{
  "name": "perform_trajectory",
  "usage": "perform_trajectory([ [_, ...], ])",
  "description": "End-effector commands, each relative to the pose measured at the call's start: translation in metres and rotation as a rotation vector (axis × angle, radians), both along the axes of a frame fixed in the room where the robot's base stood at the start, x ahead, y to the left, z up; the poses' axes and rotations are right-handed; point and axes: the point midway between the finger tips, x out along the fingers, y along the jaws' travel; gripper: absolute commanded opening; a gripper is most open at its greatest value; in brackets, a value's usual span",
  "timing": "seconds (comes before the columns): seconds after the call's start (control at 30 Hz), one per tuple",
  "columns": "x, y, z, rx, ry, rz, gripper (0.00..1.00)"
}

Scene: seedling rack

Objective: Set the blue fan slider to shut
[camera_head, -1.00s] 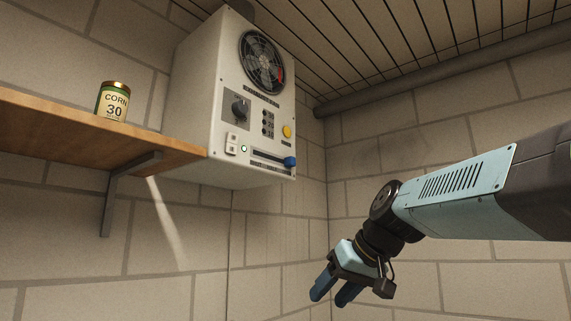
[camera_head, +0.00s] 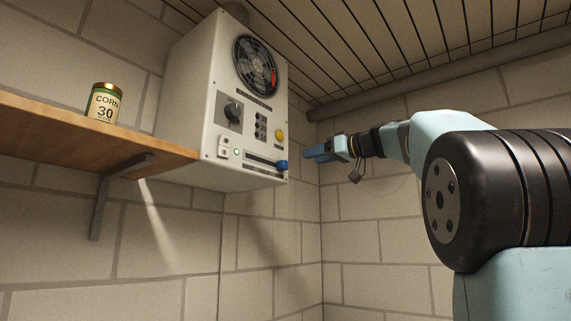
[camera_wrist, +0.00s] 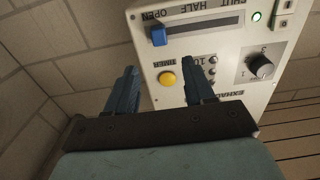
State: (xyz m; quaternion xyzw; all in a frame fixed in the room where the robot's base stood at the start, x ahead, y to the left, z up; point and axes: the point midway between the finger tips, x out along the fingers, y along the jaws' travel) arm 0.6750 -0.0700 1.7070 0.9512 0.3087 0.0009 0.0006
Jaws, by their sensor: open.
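The blue fan slider (camera_head: 282,165) sits at the right end of its slot low on the white control box (camera_head: 185,110). In the wrist view the panel appears upside down, and the blue slider (camera_wrist: 158,36) is at the end of the slot marked OPEN. The SHUT label is at the slot's other end. My gripper (camera_head: 308,153) is just right of the box front, apart from the slider. In the wrist view my gripper (camera_wrist: 162,78) is open and empty, its fingers pointing toward the panel with the slider beyond their tips.
A yellow timer button (camera_wrist: 167,78) shows between my fingers. A dark knob (camera_head: 233,112), a fan grille (camera_head: 258,65) and a lit green lamp (camera_head: 236,153) are on the box. A corn can (camera_head: 104,102) stands on the wooden shelf (camera_head: 75,134) at left.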

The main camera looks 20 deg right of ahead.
Motion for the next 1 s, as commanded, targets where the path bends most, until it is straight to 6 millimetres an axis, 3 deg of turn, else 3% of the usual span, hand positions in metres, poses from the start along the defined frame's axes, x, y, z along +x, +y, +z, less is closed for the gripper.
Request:
perform_trajectory([
  [0.4, 0.06, 0.044, -0.001, -0.001, 0.003, 0.001, 0.53],
  [0.6, 0.081, 0.059, -0.001, 0.0, 0.003, 0.001, 0.53],
  [1.0, 0.09, 0.066, -0.001, 0.001, 0.002, 0.0, 0.53],
])
